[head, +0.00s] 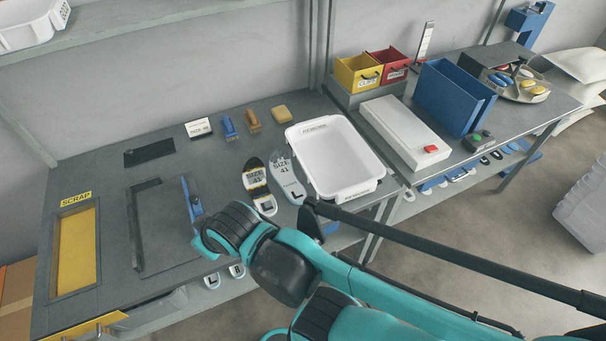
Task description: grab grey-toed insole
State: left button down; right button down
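The grey-toed insole (288,182) lies on the left bench, just left of the white bin. It has a grey toe with a "SIZE 41" label, and an "L" on its white heel. A second insole (258,188) with a black toe and its own "SIZE 41" label lies left of it, also marked "L". One teal and black arm of mine reaches in from the lower right, with its bend in front of the bench edge. Neither gripper can be made out.
The white bin (372,185) stands at the bench's right end. A yellow scrap opening (77,250) is at far left. Brushes (229,127) and a sponge (281,114) lie behind. The right bench holds a blue box (445,98), a white device (395,125) and a carousel (515,90).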

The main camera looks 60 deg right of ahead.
aim_at(280, 165)
jog(key=z, duration=1.75)
jog(key=i+l+z, duration=0.1)
jog(key=l, duration=0.25)
jog(key=i+l+z, duration=0.1)
jog(key=l, duration=0.25)
jog(key=i+l+z, duration=0.15)
jog(key=i+l, duration=0.15)
